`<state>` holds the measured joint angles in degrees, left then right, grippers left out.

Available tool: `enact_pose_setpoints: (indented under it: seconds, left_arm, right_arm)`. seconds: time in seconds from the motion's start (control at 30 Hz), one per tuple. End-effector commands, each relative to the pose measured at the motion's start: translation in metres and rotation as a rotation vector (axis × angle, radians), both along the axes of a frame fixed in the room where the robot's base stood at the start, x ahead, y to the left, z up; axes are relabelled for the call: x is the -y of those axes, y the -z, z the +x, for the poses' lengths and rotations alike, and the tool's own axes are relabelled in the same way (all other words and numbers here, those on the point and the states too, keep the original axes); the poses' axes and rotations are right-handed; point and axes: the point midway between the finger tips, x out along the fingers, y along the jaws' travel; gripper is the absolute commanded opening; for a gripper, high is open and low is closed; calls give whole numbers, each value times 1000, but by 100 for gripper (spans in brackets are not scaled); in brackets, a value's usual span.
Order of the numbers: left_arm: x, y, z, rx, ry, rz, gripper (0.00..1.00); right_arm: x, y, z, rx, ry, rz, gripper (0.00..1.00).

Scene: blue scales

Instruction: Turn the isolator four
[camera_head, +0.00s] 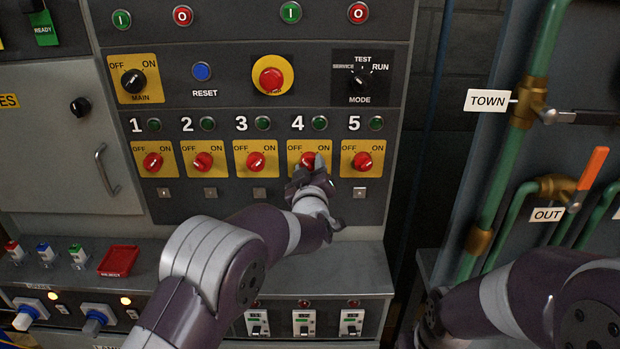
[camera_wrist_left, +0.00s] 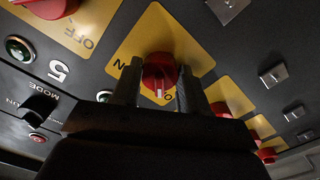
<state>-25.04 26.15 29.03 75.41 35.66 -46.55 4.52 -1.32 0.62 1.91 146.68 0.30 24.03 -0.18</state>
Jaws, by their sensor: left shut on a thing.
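Isolator four is a red rotary knob (camera_head: 309,159) on a yellow OFF/ON plate under the white number 4 in the head view. My left gripper (camera_head: 311,174) reaches it from below and is shut on the knob. In the left wrist view the red knob (camera_wrist_left: 158,72) sits between the two fingers (camera_wrist_left: 156,92). Its white mark points down in that picture, near lettering partly hidden by the fingers. A green lamp (camera_head: 320,123) is above the plate. My right gripper is not in view; only part of the right arm shows at lower right.
Similar knobs, isolator three (camera_head: 256,161) and isolator five (camera_head: 362,161), flank it closely. Small metal squares (camera_head: 260,193) line the panel below. A sloped ledge with a red tray (camera_head: 119,261) is lower left. Green pipes and an orange-handled valve (camera_head: 592,168) stand at right.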

Motion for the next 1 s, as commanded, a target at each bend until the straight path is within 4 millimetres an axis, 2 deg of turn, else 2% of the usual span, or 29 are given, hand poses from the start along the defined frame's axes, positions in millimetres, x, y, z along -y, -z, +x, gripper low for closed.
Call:
enact_pose_setpoints:
  seconds: [0.2, 0.7, 0.73, 0.8, 1.0]
  left_arm:
    - [0, 2, 0, -2, 0, -52, 13]
    - [0, 1, 0, -2, 0, -68, 13]
    - [0, 1, 0, -2, 0, -68, 50]
    - [0, 1, 0, -2, 0, -68, 69]
    - [0, 0, 0, -1, 0, -67, 69]
  right_arm:
    - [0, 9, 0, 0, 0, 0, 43]
    - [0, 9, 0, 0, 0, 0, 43]
    - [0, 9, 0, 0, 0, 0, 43]
    - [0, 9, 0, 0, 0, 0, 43]
    - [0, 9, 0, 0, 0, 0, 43]
